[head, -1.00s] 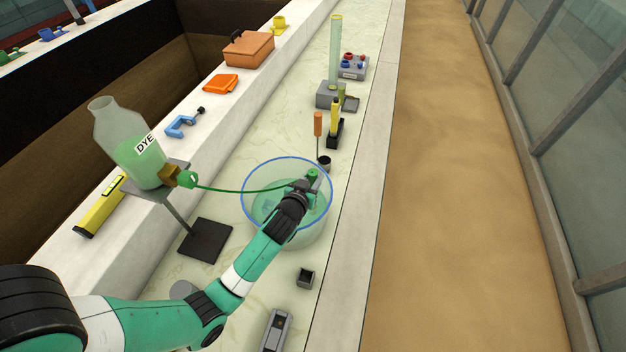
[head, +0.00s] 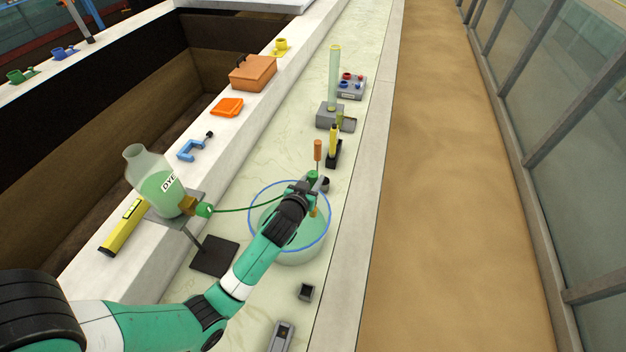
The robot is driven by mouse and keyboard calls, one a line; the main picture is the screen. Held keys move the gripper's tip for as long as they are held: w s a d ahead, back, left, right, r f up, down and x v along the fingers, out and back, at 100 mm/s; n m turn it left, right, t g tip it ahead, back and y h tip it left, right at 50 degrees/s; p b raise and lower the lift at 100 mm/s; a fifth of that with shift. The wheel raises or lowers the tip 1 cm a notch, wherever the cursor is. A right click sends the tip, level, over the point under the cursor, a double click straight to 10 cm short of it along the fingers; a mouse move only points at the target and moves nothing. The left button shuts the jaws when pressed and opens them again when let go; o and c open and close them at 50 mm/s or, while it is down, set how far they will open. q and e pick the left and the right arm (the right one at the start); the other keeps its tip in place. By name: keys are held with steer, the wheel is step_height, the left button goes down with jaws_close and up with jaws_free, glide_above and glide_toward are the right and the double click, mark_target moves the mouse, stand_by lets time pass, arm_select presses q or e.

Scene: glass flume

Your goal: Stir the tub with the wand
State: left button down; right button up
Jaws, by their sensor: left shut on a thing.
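The tub (head: 290,258) is clear and round with a blue rim and holds pale green liquid. My left gripper (head: 303,186) is over the far part of the tub, near the rim, and is shut on the wand (head: 313,176). The wand shows only as a green end at the fingers, with a thin green hose running to it; its lower part is hidden by the gripper and arm. A small orange piece shows just right of the gripper. I cannot tell how deep the wand reaches. My right gripper is not in view.
An orange-handled tool (head: 318,150) and a small dark cup (head: 324,184) stand just beyond the tub. A small dark box (head: 305,292) lies in front.

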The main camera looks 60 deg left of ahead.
arm_select(q)
step_height(320, 180, up, 8)
steer(key=p, duration=0.6)
steer(key=shift+f, duration=0.25)
